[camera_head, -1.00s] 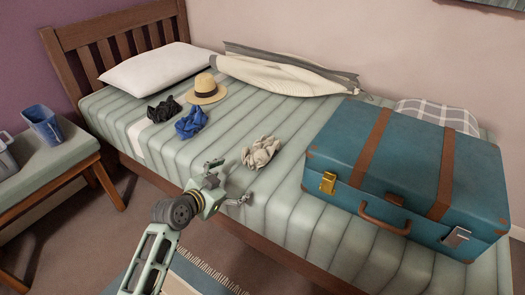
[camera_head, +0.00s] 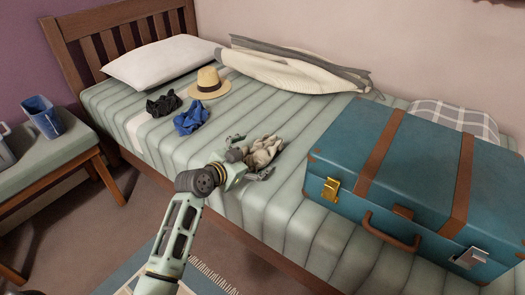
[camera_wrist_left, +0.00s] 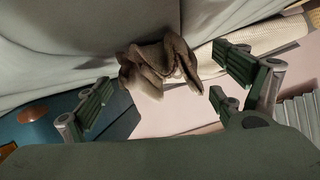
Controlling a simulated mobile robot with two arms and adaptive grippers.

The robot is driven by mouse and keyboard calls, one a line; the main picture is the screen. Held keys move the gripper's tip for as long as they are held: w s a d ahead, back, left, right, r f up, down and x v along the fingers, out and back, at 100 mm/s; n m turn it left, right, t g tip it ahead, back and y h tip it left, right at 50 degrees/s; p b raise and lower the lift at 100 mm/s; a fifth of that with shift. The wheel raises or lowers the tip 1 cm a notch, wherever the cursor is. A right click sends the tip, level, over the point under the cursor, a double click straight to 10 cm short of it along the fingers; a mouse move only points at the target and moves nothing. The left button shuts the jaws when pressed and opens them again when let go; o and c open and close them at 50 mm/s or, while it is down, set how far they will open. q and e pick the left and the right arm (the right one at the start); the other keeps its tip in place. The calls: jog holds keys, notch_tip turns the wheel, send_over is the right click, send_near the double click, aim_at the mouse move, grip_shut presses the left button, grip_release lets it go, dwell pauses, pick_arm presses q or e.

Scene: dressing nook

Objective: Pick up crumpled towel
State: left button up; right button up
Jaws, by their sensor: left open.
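The crumpled towel (camera_head: 264,151) is a beige, bunched cloth on the striped bed, left of the blue suitcase. My left gripper (camera_head: 252,157) is at the towel, with its fingers spread on either side of it in the head view. In the left wrist view the towel (camera_wrist_left: 158,66) sits between the two open fingers (camera_wrist_left: 165,92), towards the far side of the gap. No clear contact shows. The gripper partly hides the towel in the head view. My right gripper is not in view.
A blue suitcase (camera_head: 398,178) stands on the bed to the right. A blue cloth (camera_head: 191,118), a black cloth (camera_head: 163,103) and a straw hat (camera_head: 208,84) lie to the left. A rolled cream textile (camera_head: 290,72) lies along the wall. The bed's front edge is below the arm.

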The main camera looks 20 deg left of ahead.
pick_arm(q)
jog(key=shift+x, duration=0.8)
jog(key=shift+w+d+f, duration=0.1)
jog(key=shift+w+f, duration=0.05)
jog(key=shift+w, duration=0.2)
jog(key=c, duration=1.3)
jog(key=shift+c, duration=0.2)
